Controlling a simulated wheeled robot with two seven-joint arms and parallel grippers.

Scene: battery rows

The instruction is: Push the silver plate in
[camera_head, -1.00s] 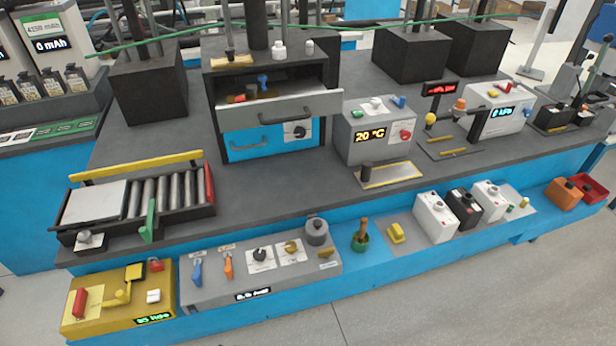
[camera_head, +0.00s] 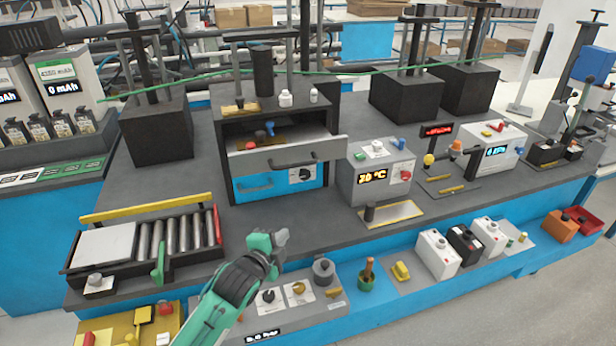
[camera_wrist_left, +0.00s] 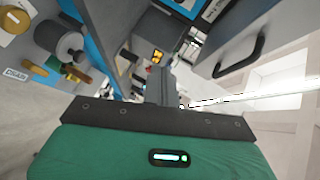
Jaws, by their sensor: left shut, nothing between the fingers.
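The upper drawer of the dark cabinet is pulled out, and its silver front plate (camera_head: 300,154) with a dark handle juts forward. The plate and handle also show in the left wrist view (camera_wrist_left: 228,40), at upper right. A second flat silver plate (camera_head: 104,246) lies at the left end of the roller tray. My left gripper (camera_head: 282,237) is shut and empty, in front of and below the drawer, apart from both plates. Its shut fingers also show in the left wrist view (camera_wrist_left: 162,84). My right gripper is out of view.
A blue lower drawer (camera_head: 256,187) sits under the open one. The temperature box (camera_head: 374,180) stands just right of the cabinet. The roller tray (camera_head: 212,252) is to the left. Bare grey bench top lies in front of the cabinet.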

